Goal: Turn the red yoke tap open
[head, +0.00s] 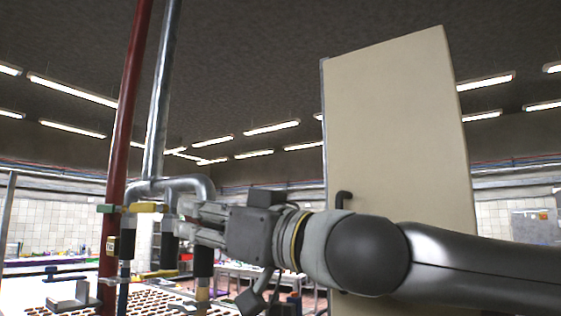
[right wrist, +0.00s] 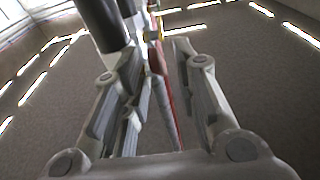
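My right gripper (head: 183,216) comes in from the right in the head view, its fingers beside the silver pipe's lower bend. The right wrist view shows its two fingers (right wrist: 160,62) apart, with pipes beyond the gap and nothing clearly held. A small red piece (head: 187,257) shows just below the gripper, near the black pipe sleeves; I cannot tell for sure whether it is the red yoke tap. A tap with a yellow handle (head: 147,207) is just left of the fingers, beside a green handle (head: 109,208). My left gripper is not in view.
A tall red pipe (head: 127,95) and a silver pipe (head: 162,90) rise on the left. A cream panel (head: 395,130) stands behind my right arm. A perforated brown-and-white surface (head: 70,299) lies at lower left. The space above the gripper is clear.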

